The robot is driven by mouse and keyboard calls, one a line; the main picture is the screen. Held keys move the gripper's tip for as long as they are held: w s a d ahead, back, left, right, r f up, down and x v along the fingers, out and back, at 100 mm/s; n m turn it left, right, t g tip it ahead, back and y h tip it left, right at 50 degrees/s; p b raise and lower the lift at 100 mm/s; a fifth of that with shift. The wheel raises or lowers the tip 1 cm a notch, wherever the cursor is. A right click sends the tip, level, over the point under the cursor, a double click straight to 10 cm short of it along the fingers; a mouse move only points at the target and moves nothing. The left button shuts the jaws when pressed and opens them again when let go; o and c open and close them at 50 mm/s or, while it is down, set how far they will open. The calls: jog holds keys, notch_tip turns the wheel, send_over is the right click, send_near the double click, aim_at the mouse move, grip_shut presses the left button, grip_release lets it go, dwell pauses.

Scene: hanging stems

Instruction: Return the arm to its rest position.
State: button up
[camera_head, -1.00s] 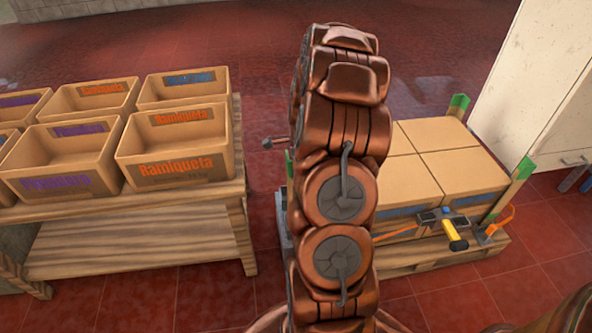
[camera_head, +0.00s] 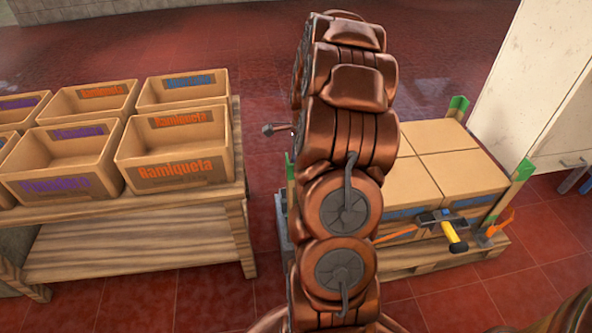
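My copper-coloured arm stands upright through the middle of the camera_head view, its links stacked from the bottom edge to near the top. My gripper is not clearly visible; the arm links hide that region. A small grey knob on a short rod shows at the left side of the arm, and I cannot tell what it is.
At right, cardboard boxes (camera_head: 455,173) stand on a pallet (camera_head: 440,258) with a yellow-handled tool (camera_head: 452,232). A white cabinet (camera_head: 535,85) stands far right. Red floor lies between.

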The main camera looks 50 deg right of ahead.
jog(key=r, duration=0.6)
jog(key=shift+s+d+r, duration=0.3)
jog(key=shift+r, duration=0.1)
jog(key=s+a+r+n+g, duration=0.1)
jog(key=s+a+r+n, duration=0.1)
jog(key=a+n, duration=0.65)
jog(key=s+a+r+n+g, duration=0.1)
jog(key=s+a+r+n, duration=0.25)
jog(key=a, duration=0.95)
jog(key=s+a+n+g+h, duration=0.1)
jog(key=s+a+n, duration=1.15)
jog(key=s, duration=0.35)
notch_tip(320, 180, up, 23)
jog(key=s+p, duration=0.1)
jog(key=p, duration=2.1)
jog(key=shift+s+f+n, duration=0.15)
jog(key=shift+n, duration=0.3)
jog(key=shift+d, duration=0.2)
